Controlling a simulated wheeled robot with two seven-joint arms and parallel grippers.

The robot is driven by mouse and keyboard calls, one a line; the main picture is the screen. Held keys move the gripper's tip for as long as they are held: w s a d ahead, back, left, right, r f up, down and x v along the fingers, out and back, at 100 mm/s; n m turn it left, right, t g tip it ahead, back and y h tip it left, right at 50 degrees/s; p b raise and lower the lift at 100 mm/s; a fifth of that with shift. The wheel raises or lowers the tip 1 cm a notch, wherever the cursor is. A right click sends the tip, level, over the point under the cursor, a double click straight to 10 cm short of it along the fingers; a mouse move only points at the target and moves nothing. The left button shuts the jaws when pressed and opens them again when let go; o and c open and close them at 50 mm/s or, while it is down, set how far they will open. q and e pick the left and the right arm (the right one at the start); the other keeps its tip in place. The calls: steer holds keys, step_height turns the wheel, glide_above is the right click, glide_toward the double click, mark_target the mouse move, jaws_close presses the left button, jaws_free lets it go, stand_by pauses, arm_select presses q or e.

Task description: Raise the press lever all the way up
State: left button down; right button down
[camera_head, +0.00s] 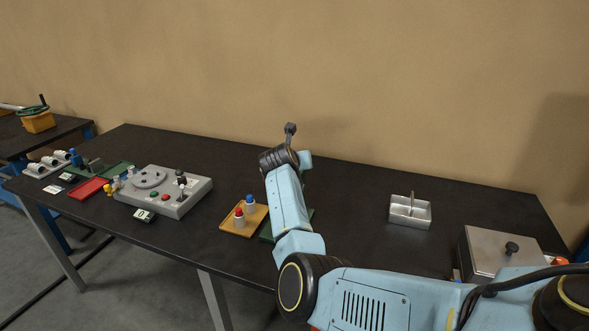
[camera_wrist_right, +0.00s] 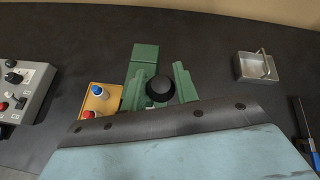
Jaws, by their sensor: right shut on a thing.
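The green press (camera_wrist_right: 141,72) stands on the black table, with uprights showing on both sides of a black round knob (camera_wrist_right: 160,88) in the right wrist view. In the head view most of the press is hidden behind my right arm; a dark grey lever end (camera_head: 290,129) sticks up just beyond my wrist. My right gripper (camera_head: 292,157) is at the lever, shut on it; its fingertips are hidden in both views. My left gripper is not in view.
An orange tray (camera_head: 259,216) with a red and a blue-topped piece stands left of the press. A grey control box (camera_head: 190,199) is further left. A small divided metal box (camera_head: 410,220) and a larger lidded steel box (camera_head: 487,253) stand to the right.

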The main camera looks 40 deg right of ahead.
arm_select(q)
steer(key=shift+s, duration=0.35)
arm_select(e)
steer(key=shift+d+r, duration=0.25)
steer(key=shift+d, duration=0.2)
